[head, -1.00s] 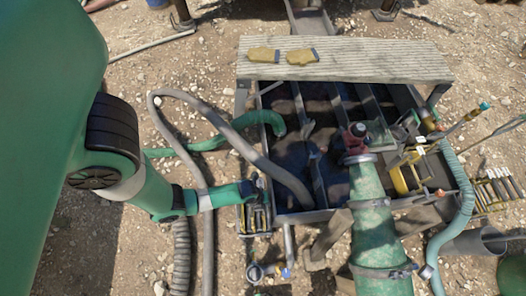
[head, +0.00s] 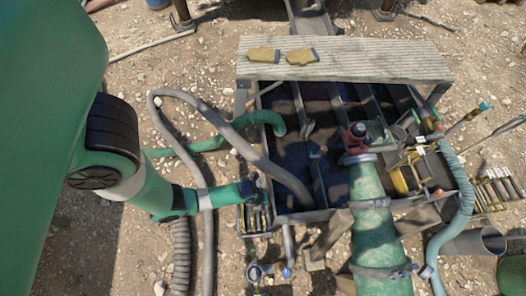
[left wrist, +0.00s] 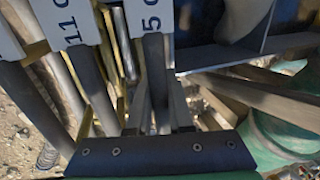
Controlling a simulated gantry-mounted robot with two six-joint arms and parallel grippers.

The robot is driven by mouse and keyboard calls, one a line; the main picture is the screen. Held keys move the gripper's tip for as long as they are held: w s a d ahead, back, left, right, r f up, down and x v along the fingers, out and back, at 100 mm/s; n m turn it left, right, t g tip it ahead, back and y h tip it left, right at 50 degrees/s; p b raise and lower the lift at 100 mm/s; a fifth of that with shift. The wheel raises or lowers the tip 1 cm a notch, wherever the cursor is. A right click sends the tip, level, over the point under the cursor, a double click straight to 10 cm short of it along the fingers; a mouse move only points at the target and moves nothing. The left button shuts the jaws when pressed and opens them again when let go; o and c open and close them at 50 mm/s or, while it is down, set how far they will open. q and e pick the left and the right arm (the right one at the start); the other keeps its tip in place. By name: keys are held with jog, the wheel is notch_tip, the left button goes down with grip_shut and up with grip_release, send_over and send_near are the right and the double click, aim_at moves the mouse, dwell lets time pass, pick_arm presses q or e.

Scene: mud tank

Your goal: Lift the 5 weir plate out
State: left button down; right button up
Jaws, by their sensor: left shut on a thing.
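The weir plate marked 5 shows in the left wrist view as a white label on a dark upright strip (left wrist: 155,72). My left gripper (left wrist: 159,108) is shut on this strip, one finger on each side. In the head view my left gripper (head: 250,190) is at the left rack (head: 241,222), beside the tank's near left corner. The lower end of the 5 plate is hidden, so I cannot tell whether it is clear of the rack. A plate marked 11 (left wrist: 88,75) stands just left of it. My right gripper cannot be made out.
The mud tank (head: 300,216) has dark compartments and a grey hose (head: 250,152) dipping in. A thick green pipe (head: 372,215) with a red fitting (head: 357,132) stands at its near side. Gloves (head: 263,55) lie on the plank (head: 345,62) behind. Another plate rack (head: 497,190) is far right.

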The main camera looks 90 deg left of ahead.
dwell(0.3)
notch_tip(320, 180, up, 17)
jog(key=p, duration=1.7)
jog(key=shift+f, duration=0.1)
